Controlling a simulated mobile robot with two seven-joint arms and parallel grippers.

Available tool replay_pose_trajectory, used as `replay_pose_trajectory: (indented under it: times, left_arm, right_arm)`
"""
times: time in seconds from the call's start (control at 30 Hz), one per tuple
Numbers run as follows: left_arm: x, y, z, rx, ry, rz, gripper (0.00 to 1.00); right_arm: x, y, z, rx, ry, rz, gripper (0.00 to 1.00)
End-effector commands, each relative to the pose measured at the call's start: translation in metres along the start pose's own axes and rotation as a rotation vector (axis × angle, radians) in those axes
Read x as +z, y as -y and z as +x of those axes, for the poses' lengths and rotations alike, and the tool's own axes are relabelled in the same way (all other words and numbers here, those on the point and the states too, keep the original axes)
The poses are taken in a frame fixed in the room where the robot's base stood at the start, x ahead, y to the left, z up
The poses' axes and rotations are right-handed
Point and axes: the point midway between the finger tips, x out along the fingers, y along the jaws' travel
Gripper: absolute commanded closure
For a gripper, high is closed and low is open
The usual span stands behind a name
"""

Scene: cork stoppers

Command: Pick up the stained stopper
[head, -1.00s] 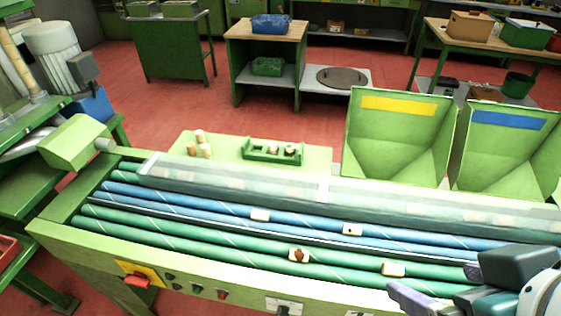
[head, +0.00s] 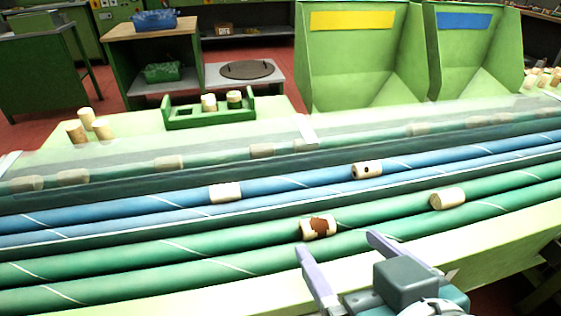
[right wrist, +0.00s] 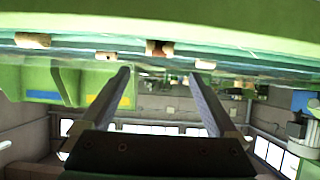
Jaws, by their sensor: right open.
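The stained stopper (head: 318,227) is a pale cork with a large brown patch. It lies on its side on the front green rollers. It also shows in the right wrist view (right wrist: 158,47), beyond the fingertips and roughly midway between them. My right gripper (head: 338,244) is open and empty. Its two fingers point toward the stained stopper from the near side, one finger to its left and one to its right in the picture, apart from it. My left gripper is not in view.
A plain stopper (head: 447,198) lies on the green rollers to the right. A plain stopper (head: 225,192) and a dark-spotted one (head: 367,170) lie on the blue rollers. A clear cover (head: 120,165) runs behind. A green rack (head: 183,122) and two bins stand beyond.

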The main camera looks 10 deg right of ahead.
Motion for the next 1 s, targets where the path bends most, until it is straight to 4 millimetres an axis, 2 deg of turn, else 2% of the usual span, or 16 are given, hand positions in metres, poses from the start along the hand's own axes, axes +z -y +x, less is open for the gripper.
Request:
replay_pose_trajectory:
  times: [0.1,0.37,0.63,0.93,1.0]
  left_arm:
    - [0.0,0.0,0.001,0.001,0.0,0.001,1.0]
    - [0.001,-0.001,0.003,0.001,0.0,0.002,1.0]
    - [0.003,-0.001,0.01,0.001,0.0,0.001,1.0]
    - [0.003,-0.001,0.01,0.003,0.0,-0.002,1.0]
    - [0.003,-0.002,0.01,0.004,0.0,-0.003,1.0]
  right_arm:
    - [-0.002,0.0,0.019,0.0,-0.003,-0.002,0.05]
    - [0.0,0.0,0.041,0.001,-0.001,0.0,0.05]
    - [0.004,0.0,0.078,0.001,0.0,-0.001,0.05]
    - [0.004,0.0,0.084,0.001,0.002,0.001,0.05]
    - [0.004,0.0,0.084,0.001,0.002,0.001,0.11]
